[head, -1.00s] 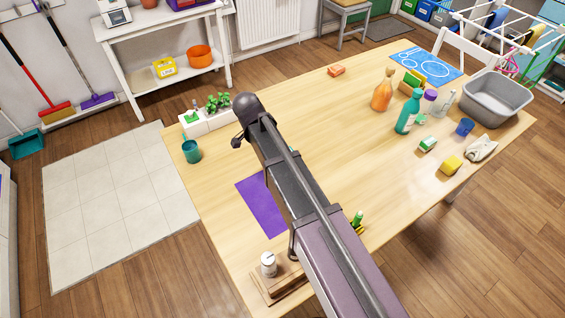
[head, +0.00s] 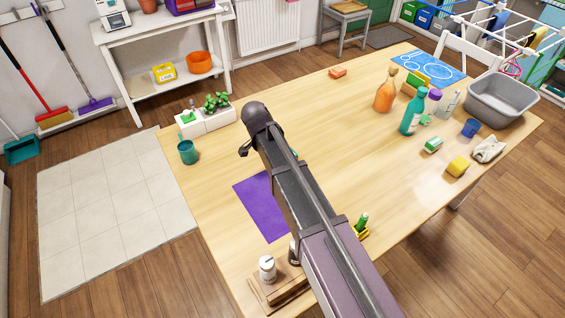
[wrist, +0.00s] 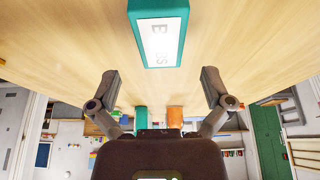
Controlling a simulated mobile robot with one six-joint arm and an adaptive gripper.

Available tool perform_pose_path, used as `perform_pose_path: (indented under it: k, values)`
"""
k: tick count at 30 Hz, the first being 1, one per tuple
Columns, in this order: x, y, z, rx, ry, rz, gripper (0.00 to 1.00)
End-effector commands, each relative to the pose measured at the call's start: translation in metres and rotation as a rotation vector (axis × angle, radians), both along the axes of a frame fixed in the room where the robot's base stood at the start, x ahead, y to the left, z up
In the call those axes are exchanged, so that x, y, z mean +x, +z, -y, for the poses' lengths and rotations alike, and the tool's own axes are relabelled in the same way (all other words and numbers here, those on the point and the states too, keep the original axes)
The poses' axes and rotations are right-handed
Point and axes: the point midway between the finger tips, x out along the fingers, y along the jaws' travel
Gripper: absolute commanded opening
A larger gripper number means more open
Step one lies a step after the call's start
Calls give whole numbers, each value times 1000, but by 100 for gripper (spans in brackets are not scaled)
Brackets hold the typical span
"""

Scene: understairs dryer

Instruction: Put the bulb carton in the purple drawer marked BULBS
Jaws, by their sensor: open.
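A teal box (wrist: 160,32) with a white lettered label lies on the table ahead of my gripper in the wrist view; its letters are only partly legible, so I cannot tell for sure that it is the bulb carton. My gripper (wrist: 160,88) is open and empty, its fingers spread wide with the box apart from them, in line with the gap. In the head view my arm hides the gripper and I do not make out the box. A purple container (head: 190,5) is cut off at the top edge on the white shelf; no BULBS mark is legible.
The wooden table (head: 320,130) has a purple mat (head: 258,205) beside my arm. A white planter (head: 207,120) and teal cup (head: 187,151) stand at its left edge. Bottles (head: 413,112), sponges and a grey basin (head: 499,100) stand to the right.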

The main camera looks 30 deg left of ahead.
Motion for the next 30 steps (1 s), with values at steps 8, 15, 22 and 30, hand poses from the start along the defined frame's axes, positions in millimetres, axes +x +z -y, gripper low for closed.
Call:
perform_pose_path:
  k: [8, 15, 22, 30]
  values:
    - [0, 0, 0, 0, 0, 0, 100]
    - [3, -11, 1, 0, -1, 0, 100]
    - [8, -29, 3, 0, -1, 0, 100]
    - [14, -46, 6, 0, -1, 0, 100]
